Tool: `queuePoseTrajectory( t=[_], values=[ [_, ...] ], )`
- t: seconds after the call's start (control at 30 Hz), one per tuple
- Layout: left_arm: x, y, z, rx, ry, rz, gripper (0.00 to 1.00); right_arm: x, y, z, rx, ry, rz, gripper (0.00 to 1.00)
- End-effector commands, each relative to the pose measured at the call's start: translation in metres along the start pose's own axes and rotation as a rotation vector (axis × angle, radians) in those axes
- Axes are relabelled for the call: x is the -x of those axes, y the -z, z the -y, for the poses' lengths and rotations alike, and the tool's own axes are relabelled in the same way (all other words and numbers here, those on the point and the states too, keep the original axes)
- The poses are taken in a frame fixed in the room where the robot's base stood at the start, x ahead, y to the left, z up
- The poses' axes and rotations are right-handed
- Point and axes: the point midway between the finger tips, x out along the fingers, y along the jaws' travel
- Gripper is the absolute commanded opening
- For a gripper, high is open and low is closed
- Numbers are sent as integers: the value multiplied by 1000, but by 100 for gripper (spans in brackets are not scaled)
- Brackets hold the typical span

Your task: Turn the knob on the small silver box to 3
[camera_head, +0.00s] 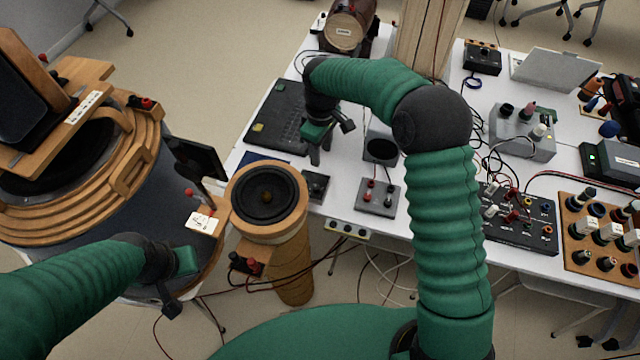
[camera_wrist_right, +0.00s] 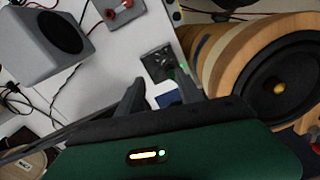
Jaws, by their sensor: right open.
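A small box (camera_head: 315,186) with a dark top stands near the front edge of the white table, right of the round wooden speaker. In the right wrist view the small box (camera_wrist_right: 157,63) shows a knob on its dark face; the knob's setting is too small to read. My right gripper (camera_head: 328,142) is open and empty above the table, behind the box. In the wrist view its fingers (camera_wrist_right: 160,88) are apart, with the box beyond their tips, not touching. My left gripper (camera_head: 180,282) is at the lower left, far from the box; its opening is unclear.
A wooden speaker (camera_head: 268,190) on a round column stands close left of the box. A small grey speaker (camera_head: 382,148) and a plate with red terminals (camera_head: 378,197) are to the right. A black panel (camera_head: 282,115) and a blue card (camera_wrist_right: 168,99) lie near the right gripper.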

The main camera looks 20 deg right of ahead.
Motion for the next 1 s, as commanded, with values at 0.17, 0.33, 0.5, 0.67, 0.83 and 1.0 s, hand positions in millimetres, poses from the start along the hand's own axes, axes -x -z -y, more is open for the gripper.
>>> queuePoseTrajectory(
  t=[0.17,0.33,0.5,0.67,0.83,1.0],
  values=[
    [2,0,0,0,0,0,0,-27,2,5,2,1,4,43],
    [5,1,0,1,0,0,0,-72,2,4,3,2,5,43],
    [8,2,0,1,0,0,0,-117,0,2,0,3,2,43],
    [10,2,0,1,0,0,0,-149,0,1,0,2,-2,43],
    [11,2,0,0,0,0,0,-164,1,2,0,-1,-1,43],
    [11,2,0,0,0,0,0,-165,2,2,0,-3,-1,43]
  ],
)
